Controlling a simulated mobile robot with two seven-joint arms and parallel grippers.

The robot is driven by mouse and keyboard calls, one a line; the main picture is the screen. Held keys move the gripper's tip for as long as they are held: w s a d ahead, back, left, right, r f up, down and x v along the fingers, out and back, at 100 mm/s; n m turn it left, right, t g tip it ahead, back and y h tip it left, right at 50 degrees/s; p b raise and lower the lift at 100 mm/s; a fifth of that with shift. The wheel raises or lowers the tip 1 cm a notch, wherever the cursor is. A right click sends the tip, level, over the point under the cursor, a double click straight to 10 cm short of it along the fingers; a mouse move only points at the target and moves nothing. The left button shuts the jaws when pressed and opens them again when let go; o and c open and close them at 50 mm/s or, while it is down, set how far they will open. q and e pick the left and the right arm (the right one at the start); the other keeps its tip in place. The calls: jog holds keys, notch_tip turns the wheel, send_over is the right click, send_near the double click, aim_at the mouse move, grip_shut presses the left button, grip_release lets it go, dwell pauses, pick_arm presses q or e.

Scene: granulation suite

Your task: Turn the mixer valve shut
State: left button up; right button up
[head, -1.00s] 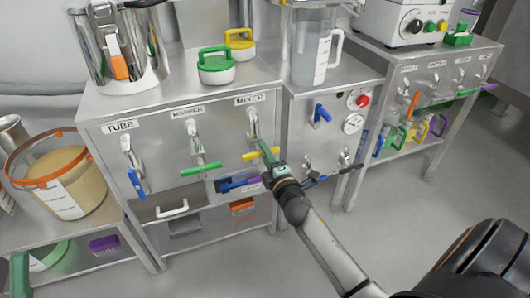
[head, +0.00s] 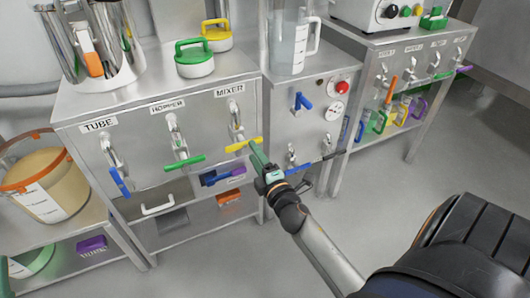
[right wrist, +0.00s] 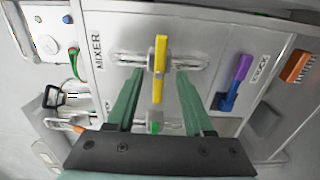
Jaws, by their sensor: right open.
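The mixer valve's yellow handle (head: 240,146) sits crosswise on its silver pipe, below the MIXER label (head: 230,90) on the steel cabinet front. My right gripper (head: 256,152) is at the right end of this handle in the head view. In the right wrist view its two green fingers (right wrist: 160,85) are open, pointing at the panel. The yellow handle (right wrist: 160,65) shows between them, with gaps on both sides. I cannot tell the remaining depth to it. My left gripper is not in view.
The green hopper handle (head: 183,162) and blue tube handle (head: 119,181) are to the left. A blue-and-purple handle (head: 222,178) is below. Open floor lies in front.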

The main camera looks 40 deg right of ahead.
jog(key=v, duration=0.7)
jog(key=shift+s+a, duration=0.1)
